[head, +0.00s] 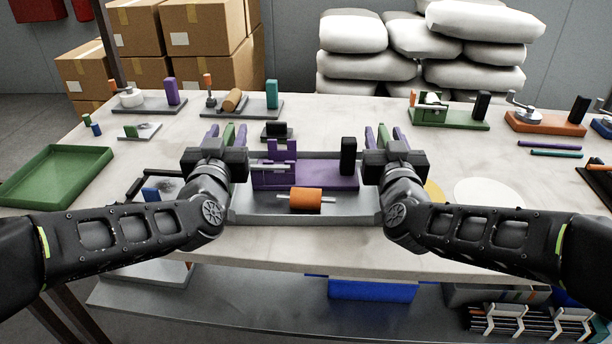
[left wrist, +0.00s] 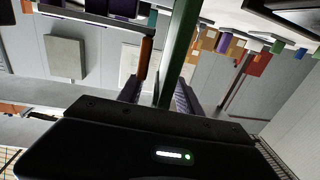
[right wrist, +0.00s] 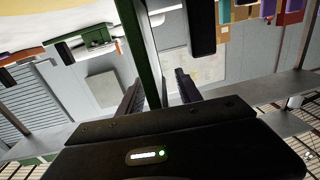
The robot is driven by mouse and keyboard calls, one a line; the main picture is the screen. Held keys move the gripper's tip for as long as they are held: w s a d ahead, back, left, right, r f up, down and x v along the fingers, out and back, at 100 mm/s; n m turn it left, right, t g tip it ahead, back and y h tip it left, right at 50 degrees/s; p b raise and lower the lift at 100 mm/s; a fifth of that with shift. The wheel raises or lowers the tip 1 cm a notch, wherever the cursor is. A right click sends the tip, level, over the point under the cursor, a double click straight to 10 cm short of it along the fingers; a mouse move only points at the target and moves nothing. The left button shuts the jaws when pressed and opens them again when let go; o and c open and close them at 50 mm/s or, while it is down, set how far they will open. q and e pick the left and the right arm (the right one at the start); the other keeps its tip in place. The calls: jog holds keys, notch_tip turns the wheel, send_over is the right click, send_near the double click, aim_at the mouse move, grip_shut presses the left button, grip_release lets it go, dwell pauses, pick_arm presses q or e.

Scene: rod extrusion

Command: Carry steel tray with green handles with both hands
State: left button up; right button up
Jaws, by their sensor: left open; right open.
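The grey steel tray (head: 262,211) lies on the table in front of me. It carries a purple fixture (head: 312,176) with a black post (head: 348,156) and an orange cylinder (head: 306,198) on a thin rod. My left gripper (head: 227,132) is open at the tray's left end, with the left green handle (head: 229,136) between its fingers. In the left wrist view this handle (left wrist: 181,45) runs between the parted fingers. My right gripper (head: 386,134) is open at the right end, with the right green handle (head: 385,136) between its fingers; the right wrist view shows it too (right wrist: 140,45).
A green tray (head: 57,176) lies at the table's left. Several fixtures stand along the back, including a green one (head: 449,117) and an orange one (head: 545,123). A white disc (head: 486,192) is right of my right gripper. Boxes (head: 195,40) and sacks (head: 420,45) stand behind.

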pick_arm(q)
jog(key=shift+c, duration=0.3)
pick_arm(e)
jog(key=shift+c, duration=0.3)
pick_arm(q)
grip_shut()
pick_arm(e)
grip_shut()
dwell(0.4)
pick_arm(q)
jog(key=shift+r, duration=0.3)
pick_arm(e)
jog(key=shift+r, duration=0.3)
